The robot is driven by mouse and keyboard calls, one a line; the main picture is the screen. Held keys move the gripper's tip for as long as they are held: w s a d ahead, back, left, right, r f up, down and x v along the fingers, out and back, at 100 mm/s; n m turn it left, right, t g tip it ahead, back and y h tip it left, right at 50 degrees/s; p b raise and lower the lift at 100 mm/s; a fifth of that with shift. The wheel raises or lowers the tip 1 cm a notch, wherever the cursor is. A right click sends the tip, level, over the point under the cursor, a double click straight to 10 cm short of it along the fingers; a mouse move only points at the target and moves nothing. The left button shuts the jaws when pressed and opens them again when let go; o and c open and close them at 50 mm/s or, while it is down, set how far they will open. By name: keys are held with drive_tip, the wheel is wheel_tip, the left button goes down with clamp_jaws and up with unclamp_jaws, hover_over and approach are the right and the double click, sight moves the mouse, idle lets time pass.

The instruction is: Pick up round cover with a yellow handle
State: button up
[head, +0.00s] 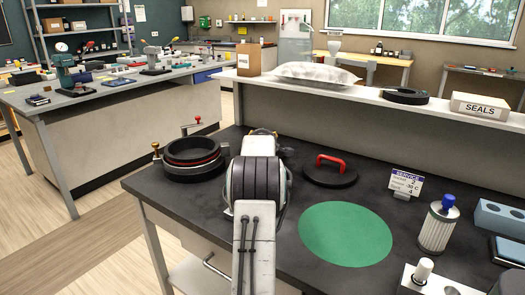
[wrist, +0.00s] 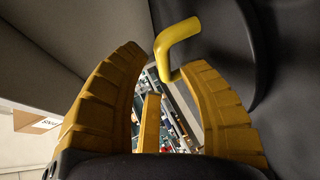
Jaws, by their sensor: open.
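In the wrist view a bent yellow handle (wrist: 178,40) stands out from a dark surface on the right, with a curved dark rim beside it. That seems to be the round cover, but its full outline is out of frame. My gripper (wrist: 163,62) has yellow ribbed fingers spread apart. The handle shows at the fingertips, its lower end overlapping the right fingertip; I cannot tell if they touch. A different round black cover with a red handle (head: 330,168) lies on the bench.
A black ring port (head: 192,157) with a red seal stands left of my arm. A green disc (head: 345,234) lies flat in front. A service sign (head: 405,184) and a blue-topped canister (head: 438,225) stand right. A raised shelf (head: 350,88) runs along the back.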

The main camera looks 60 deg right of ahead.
drive_tip(key=shift+x, duration=1.35)
drive_tip(key=shift+c, duration=0.3)
clamp_jaws()
drive_tip(key=shift+r, duration=0.2)
